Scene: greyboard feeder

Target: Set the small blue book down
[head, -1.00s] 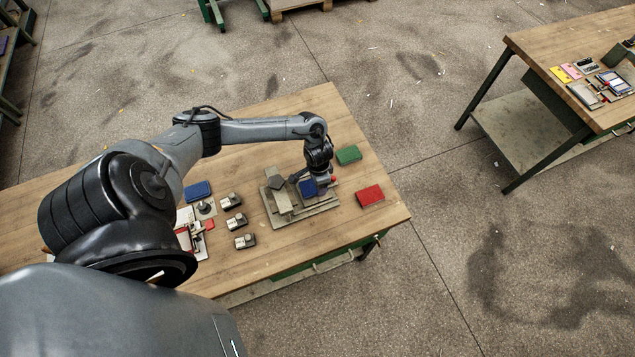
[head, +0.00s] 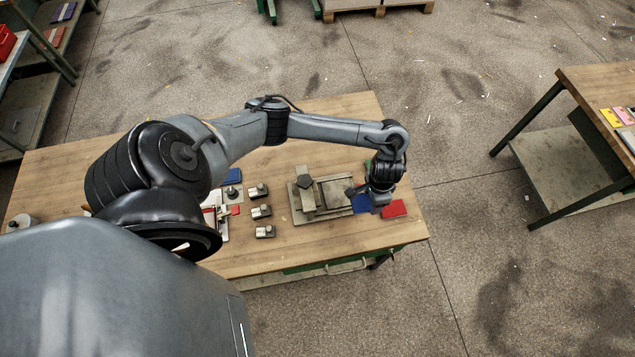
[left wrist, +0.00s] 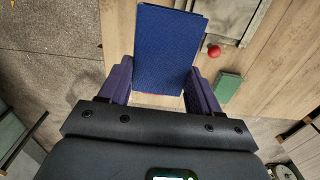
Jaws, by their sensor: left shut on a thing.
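The small blue book (head: 362,204) is held in my left gripper (head: 380,207), just right of the greyboard feeder (head: 318,196). In the left wrist view the blue book (left wrist: 168,48) lies between the two fingers of my left gripper (left wrist: 160,92), which is shut on it. I cannot tell whether the book touches the table. My right gripper is not in view.
A red book (head: 394,209) lies close to the right of the gripper. A green book (left wrist: 228,86) and a red knob (left wrist: 214,51) show nearby. Another blue book (head: 232,176) and several small blocks (head: 261,211) sit left of the feeder. The front-right table (head: 400,232) is bare.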

